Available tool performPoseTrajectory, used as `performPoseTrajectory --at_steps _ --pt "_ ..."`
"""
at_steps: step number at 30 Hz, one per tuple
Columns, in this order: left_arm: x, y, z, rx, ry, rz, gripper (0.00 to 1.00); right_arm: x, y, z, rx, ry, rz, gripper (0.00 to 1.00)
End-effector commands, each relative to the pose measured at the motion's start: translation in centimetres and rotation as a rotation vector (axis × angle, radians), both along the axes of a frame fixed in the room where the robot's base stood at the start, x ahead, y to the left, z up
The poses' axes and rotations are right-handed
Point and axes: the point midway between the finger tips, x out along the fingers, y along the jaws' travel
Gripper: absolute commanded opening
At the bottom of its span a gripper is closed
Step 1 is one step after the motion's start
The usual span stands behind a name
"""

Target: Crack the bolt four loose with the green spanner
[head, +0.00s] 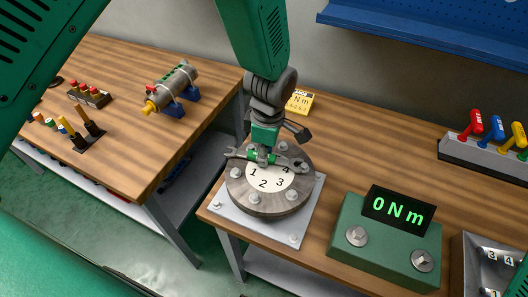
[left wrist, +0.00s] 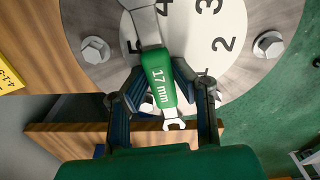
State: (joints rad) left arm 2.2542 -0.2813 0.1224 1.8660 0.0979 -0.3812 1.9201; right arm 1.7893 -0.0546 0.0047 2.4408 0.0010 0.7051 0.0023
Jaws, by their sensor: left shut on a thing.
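My left gripper (head: 263,158) is shut on the green-sleeved spanner (left wrist: 158,82), marked 17 mm, above a round grey flange (head: 265,204) with a white numbered dial (head: 257,175). The spanner lies across the flange in the head view. One end points left; the other reaches the right rim near the number 4. I cannot tell whether that end is around bolt four. In the left wrist view the open-ended lower jaw (left wrist: 174,124) is free, and the other end leaves the top edge. Other hex bolts (left wrist: 96,50) sit around the rim. My right gripper is not in view.
The flange stands on a pale plate (head: 226,217) on a wooden bench. A green box with a display (head: 398,208) reading 0 Nm is at right, near a metal tray (head: 466,270). Coloured-handled tools (head: 494,130) stand behind. A second bench (head: 128,140) is at left.

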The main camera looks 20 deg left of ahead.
Motion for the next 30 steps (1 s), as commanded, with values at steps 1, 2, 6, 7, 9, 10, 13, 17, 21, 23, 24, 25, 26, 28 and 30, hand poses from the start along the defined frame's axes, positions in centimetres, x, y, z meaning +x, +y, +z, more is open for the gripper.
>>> performPoseTrajectory --at_steps 1,2,6,7,9,10,13,17,21,23,24,25,26,28,30 --pt "0.0 -0.1 0.0 0.0 0.0 0.0 0.0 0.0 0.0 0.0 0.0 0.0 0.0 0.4" --pt "0.0 -0.1 0.0 0.0 0.0 0.0 0.0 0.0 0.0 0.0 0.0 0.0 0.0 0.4" --pt "0.1 -0.3 0.0 0.0 0.0 0.0 0.0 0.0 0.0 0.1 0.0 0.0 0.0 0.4" --pt "0.1 -0.4 0.0 0.0 0.0 0.0 0.0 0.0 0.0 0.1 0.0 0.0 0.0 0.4" --pt "0.1 -0.5 0.0 0.0 0.0 0.0 0.0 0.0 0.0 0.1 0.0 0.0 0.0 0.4" --pt "0.1 -0.5 0.0 0.0 0.0 0.0 0.0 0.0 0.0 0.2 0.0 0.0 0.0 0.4" --pt "0.1 -0.7 0.0 0.0 0.0 0.0 0.0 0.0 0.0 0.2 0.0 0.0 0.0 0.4" --pt "0.1 -0.9 0.0 0.0 0.0 0.0 0.0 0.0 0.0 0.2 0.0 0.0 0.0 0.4" --pt "0.1 -1.1 0.0 0.0 0.0 -0.001 0.0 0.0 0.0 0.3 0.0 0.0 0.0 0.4" --pt "0.2 -1.2 0.0 0.0 0.0 -0.001 0.0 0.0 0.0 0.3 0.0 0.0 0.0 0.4" --pt "0.2 -1.2 0.0 0.0 0.0 -0.001 0.0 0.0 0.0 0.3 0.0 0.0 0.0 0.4" --pt "0.2 -1.3 0.0 0.0 0.0 -0.001 0.0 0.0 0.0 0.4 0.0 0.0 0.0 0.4" --pt "0.2 -1.3 0.0 0.0 0.0 -0.001 0.0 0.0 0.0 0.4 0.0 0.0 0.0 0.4" --pt "0.2 -1.4 0.0 0.0 0.0 -0.001 0.0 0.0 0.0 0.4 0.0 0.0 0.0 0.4" --pt "0.2 -1.5 0.0 0.0 0.0 0.0 0.0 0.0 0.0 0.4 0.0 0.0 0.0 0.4"
